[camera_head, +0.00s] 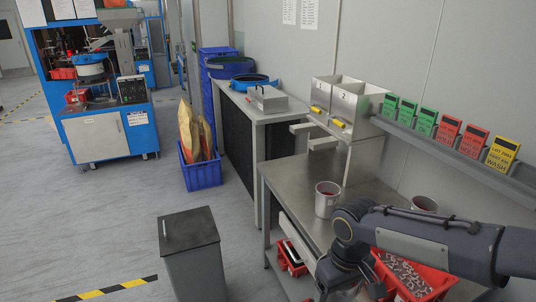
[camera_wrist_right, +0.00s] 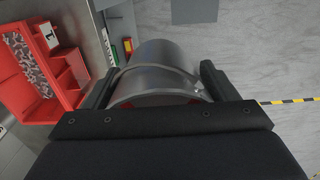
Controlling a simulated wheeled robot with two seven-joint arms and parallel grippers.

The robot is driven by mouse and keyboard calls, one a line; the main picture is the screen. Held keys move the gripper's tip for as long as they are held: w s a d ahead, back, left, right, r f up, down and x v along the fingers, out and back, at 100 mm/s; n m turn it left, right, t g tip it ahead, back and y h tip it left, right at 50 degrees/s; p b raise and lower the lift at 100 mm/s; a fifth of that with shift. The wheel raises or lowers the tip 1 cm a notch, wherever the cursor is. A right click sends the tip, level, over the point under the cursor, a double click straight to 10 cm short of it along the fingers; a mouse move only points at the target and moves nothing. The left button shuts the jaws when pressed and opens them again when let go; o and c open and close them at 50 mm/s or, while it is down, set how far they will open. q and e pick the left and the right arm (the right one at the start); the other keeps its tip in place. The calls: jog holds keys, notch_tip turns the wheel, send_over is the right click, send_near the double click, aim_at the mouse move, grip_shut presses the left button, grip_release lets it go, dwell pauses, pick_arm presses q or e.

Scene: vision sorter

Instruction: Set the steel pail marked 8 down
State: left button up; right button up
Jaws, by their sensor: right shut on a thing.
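My right gripper (camera_wrist_right: 155,82) is shut on a steel pail (camera_wrist_right: 163,60), with one dark finger on each side of it in the right wrist view. Red shows at the pail's near edge, and no number on it can be read. In the head view my right arm reaches in from the right over the table's front edge, and the held pail is mostly hidden at the bottom of the picture. A steel pail with a red inside (camera_head: 327,200) stands on the steel table (camera_head: 285,178). Another pail (camera_head: 424,204) stands behind my arm, partly hidden. My left gripper is not in view.
A red bin of metal parts (camera_head: 436,284) is beside my right arm; a red bin (camera_wrist_right: 45,75) also shows at the left in the right wrist view. Steel hoppers (camera_head: 340,108) and coloured cards (camera_head: 448,130) line the wall. A grey box (camera_head: 190,240) stands on the floor.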

jog(key=shift+s+d+f, duration=0.2)
jog(key=shift+s+f, duration=0.1)
jog(key=shift+s, duration=0.1)
jog(key=shift+m, duration=0.7)
jog(key=w+f, duration=0.1)
jog(key=f, duration=0.1)
jog(key=w+d+f, duration=0.1)
jog(key=shift+w+d+f, duration=0.1)
jog(key=shift+w+f, duration=0.2)
jog(key=shift+f, duration=0.05)
jog(key=d+f+m, duration=0.1)
jog(key=f, duration=0.2)
jog(key=w+d+f+m, duration=0.1)
jog(key=f, duration=0.3)
jog(key=w+d+f+m, duration=0.1)
jog(key=d+f, duration=0.1)
jog(key=f, duration=0.1)
jog(key=shift+w+f, duration=0.25)
